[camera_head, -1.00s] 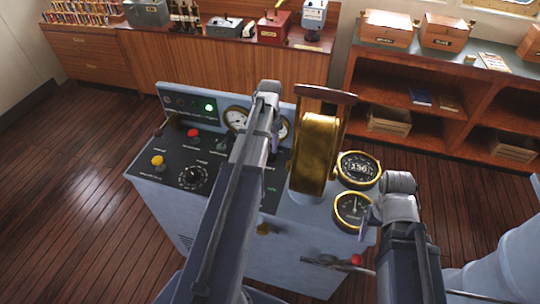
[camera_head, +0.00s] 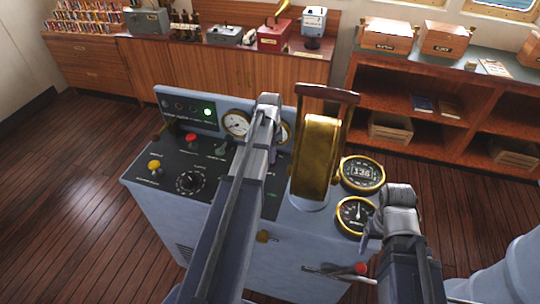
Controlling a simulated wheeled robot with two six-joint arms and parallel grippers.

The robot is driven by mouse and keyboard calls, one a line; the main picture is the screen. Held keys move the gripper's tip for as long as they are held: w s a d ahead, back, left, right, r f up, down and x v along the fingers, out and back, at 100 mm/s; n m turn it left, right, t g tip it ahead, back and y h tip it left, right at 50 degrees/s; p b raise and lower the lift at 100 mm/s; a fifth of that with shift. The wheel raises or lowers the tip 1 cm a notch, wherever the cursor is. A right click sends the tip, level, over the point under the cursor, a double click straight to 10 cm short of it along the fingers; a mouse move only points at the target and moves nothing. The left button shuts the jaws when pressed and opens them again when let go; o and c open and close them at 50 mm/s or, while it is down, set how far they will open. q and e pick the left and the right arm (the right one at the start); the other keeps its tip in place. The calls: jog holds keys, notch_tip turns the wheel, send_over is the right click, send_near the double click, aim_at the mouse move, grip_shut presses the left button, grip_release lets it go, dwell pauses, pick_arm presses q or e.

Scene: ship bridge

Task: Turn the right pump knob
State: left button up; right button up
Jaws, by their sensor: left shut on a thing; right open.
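The grey console carries a dark control panel (camera_head: 160,172). My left arm reaches across its middle. My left gripper (camera_head: 275,152) points down at the right part of this panel, behind the brass lever housing's left side. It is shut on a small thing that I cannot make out. The right pump knob cannot be picked out; my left arm and gripper cover that part of the panel. A small grey toggle-like control (camera_head: 221,149) shows left of the arm. My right gripper (camera_head: 366,230) is open beside the lower round gauge (camera_head: 352,214), apparently holding nothing.
A brass lever housing (camera_head: 316,155) with a dark handle stands between my two grippers. A red-tipped lever (camera_head: 360,269) sticks out of the console front. A yellow knob (camera_head: 154,165) and black dial (camera_head: 190,181) lie at the left. Wooden shelves stand behind; floor is clear at left.

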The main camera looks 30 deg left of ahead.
pick_arm(q)
grip_shut()
jog(key=n, duration=0.5)
jog(key=shift+d+n, duration=0.2)
jog(key=shift+n, duration=0.2)
jog(key=n, duration=0.5)
jog(key=shift+d+n, duration=0.15)
jog(key=shift+n, duration=0.25)
jog(key=shift+w+n, duration=0.1)
jog(key=shift+n, duration=0.2)
jog(key=o, duration=0.7)
grip_release()
jog(key=shift+r, duration=0.1)
notch_tip(320, 180, up, 8)
jog(key=p, duration=0.8)
